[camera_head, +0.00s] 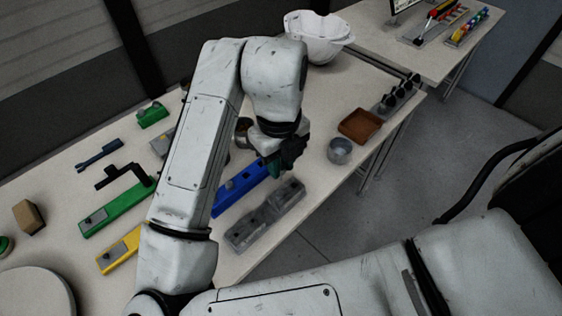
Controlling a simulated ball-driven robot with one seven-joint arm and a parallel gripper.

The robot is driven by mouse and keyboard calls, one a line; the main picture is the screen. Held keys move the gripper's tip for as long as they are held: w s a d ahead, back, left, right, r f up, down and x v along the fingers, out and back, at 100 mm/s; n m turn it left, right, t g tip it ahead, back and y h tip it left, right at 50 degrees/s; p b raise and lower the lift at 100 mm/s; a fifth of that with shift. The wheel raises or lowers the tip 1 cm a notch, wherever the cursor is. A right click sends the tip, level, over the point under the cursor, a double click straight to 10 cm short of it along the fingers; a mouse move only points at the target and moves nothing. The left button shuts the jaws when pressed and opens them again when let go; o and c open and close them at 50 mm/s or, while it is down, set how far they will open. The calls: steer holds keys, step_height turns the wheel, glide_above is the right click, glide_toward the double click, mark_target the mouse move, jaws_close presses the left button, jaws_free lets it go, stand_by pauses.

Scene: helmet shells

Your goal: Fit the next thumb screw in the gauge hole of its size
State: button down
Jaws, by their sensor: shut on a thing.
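My gripper (282,160) is low over the table, above the right end of a blue block (240,189). It is shut on a thumb screw, but the dark fingers and the arm hide the screw, so its size and tilt cannot be told. In front of the blue block lies a grey block (265,215) with dark spots on top. I cannot tell which block is the gauge. Several black-knobbed pieces, which look like thumb screws (399,94), stand in a row on a grey holder at the table's right edge.
A brown tray (360,125) and a metal cup (340,151) stand right of my gripper. A white helmet shell (318,38) is at the back. Green (118,207) and yellow (119,250) blocks lie left of my arm. Bare table lies between the helmet and tray.

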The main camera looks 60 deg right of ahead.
steer(key=shift+w+d+r+p, duration=0.15)
steer(key=shift+r+p, duration=0.2)
steer(key=shift+r, duration=0.2)
steer(key=shift+w+d+r+p, duration=0.1)
steer(key=shift+r+p, duration=0.2)
steer(key=shift+r, duration=0.25)
steer(key=shift+w+d+r+p, duration=0.15)
steer(key=shift+r+p, duration=0.2)
steer(key=shift+r, duration=0.2)
steer(key=shift+a+f, duration=0.1)
steer(key=shift+f, duration=0.05)
steer(key=w+a+f+b, duration=0.1)
steer(key=a+f+b, duration=0.2)
steer(key=b, duration=0.2)
steer(key=w+a+f+b, duration=0.1)
steer(key=a+f+b, duration=0.3)
steer(key=b, duration=0.1)
steer(key=w+a+f+b, duration=0.2)
steer(key=a+f+b, duration=0.2)
steer(key=b, duration=0.1)
steer(key=shift+a+f+b, duration=0.15)
steer(key=shift+a+b, duration=0.1)
steer(key=shift+b, duration=0.1)
steer(key=shift+w+a+f+b, duration=0.15)
steer(key=shift+a+f+b, duration=0.05)
steer(key=shift+a+b, duration=0.2)
steer(key=shift+f, duration=0.15)
steer(key=shift+f+b, duration=0.35)
steer(key=shift+b, duration=0.1)
